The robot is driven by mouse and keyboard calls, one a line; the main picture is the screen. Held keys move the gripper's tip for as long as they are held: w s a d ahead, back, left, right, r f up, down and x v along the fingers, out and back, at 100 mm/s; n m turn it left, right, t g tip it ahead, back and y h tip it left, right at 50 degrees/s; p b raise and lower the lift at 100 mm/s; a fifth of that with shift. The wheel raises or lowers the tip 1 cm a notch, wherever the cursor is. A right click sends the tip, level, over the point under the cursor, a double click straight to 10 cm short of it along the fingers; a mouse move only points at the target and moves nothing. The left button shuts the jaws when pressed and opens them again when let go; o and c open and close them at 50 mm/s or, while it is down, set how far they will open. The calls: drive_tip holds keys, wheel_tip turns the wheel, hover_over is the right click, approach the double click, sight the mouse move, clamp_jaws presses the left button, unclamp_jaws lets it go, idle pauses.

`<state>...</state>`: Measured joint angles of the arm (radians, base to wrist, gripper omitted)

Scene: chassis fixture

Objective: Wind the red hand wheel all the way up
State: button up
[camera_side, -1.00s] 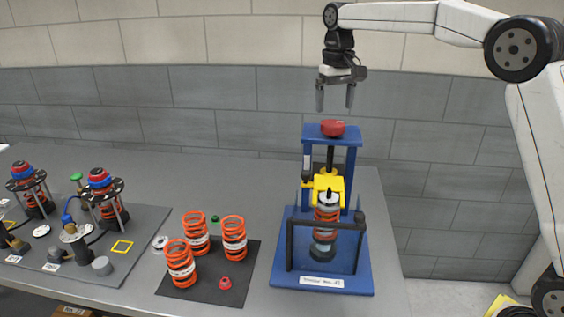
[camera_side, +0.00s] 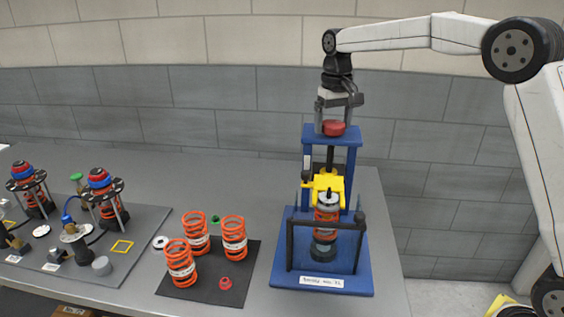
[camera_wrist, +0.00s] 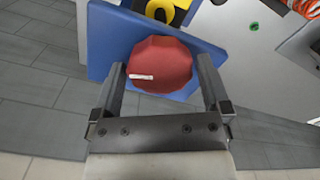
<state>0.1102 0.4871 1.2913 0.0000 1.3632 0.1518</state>
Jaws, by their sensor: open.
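The red hand wheel (camera_side: 334,129) sits on top of the blue press frame (camera_side: 313,134). It also shows in the wrist view (camera_wrist: 160,68), with a small white mark on its left side. My gripper (camera_side: 334,125) is above the wheel, pointing down, with its fingertips down at the wheel's height. In the wrist view my gripper (camera_wrist: 160,78) is open, with one finger on each side of the wheel; I cannot tell whether they touch it. Below, a yellow clamp (camera_side: 326,187) sits over a spring strut (camera_side: 325,226) inside the frame.
Several orange springs (camera_side: 181,264) stand on a black mat (camera_side: 205,292) left of the press. A grey board (camera_side: 130,270) with finished-looking strut assemblies lies further left. A black bar guard (camera_side: 290,245) stands at the press front. Space above the wheel is clear apart from my arm.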

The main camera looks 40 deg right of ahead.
drive_tip(key=m, duration=0.7)
drive_tip(key=shift+m, duration=0.4)
drive_tip(key=m, duration=0.8)
drive_tip(key=shift+m, duration=1.3)
